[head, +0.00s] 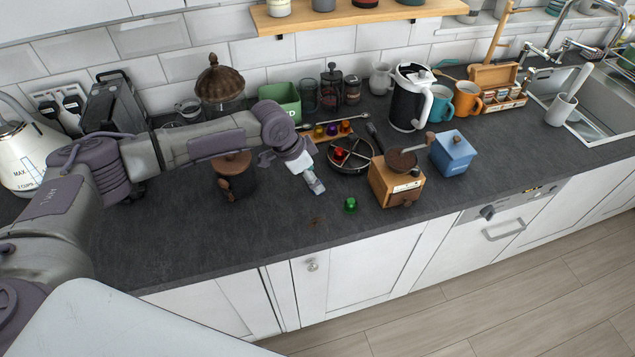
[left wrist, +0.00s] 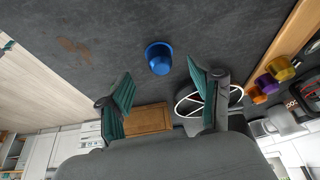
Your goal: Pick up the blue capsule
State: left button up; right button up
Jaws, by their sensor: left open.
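The blue capsule (left wrist: 159,58) stands on the dark worktop in the left wrist view, in the gap ahead of and between my left gripper's fingertips, touching neither. I cannot make it out in the head view, where my left gripper (head: 316,186) covers that spot. My left gripper is open and empty, pointing down over the worktop; its teal fingers (left wrist: 160,82) stand wide apart in the left wrist view. My right gripper is in neither view.
A green capsule (head: 350,204) stands nearby, right of my gripper. Behind are a black round holder (head: 352,168) with a red capsule and a wooden capsule strip (head: 318,138). The front worktop is mostly clear.

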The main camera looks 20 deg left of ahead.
pick_arm(q)
jog(key=shift+x, duration=1.55)
jog(key=c, duration=0.8)
jog(key=shift+r, duration=0.1)
